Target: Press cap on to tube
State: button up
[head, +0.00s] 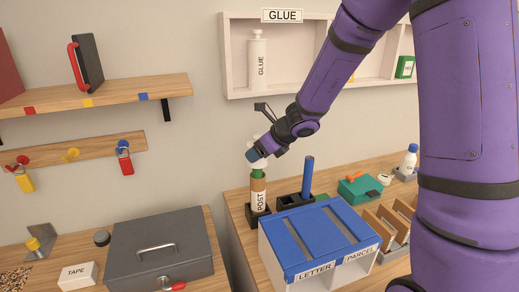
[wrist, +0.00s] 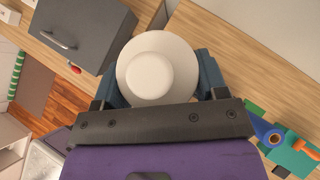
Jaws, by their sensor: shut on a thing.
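A brown tube marked POST (head: 258,197) stands upright in a black holder (head: 256,218), with a green band (head: 258,174) at its upper end. My gripper (head: 257,154) is directly above the tube and shut on a white round cap (wrist: 150,68). In the wrist view the blue fingers of my gripper (wrist: 158,80) are on both sides of the cap. In the head view a little of the white cap (head: 260,163) shows just above the green band. I cannot tell how far the cap is on the tube. The cap hides the tube in the wrist view.
A blue tube (head: 307,176) stands in a black holder close to the right. The blue-topped LETTER and PARCEL sorter (head: 318,236) is in front. A grey box (head: 158,250) is at left. The white wall shelf (head: 284,88) with a glue bottle (head: 257,62) hangs above.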

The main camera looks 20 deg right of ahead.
aim_at(260, 167)
jog(key=shift+f, duration=3.05)
jog(key=o, duration=1)
jog(key=v, duration=1.1)
jog(key=shift+f, duration=0.1)
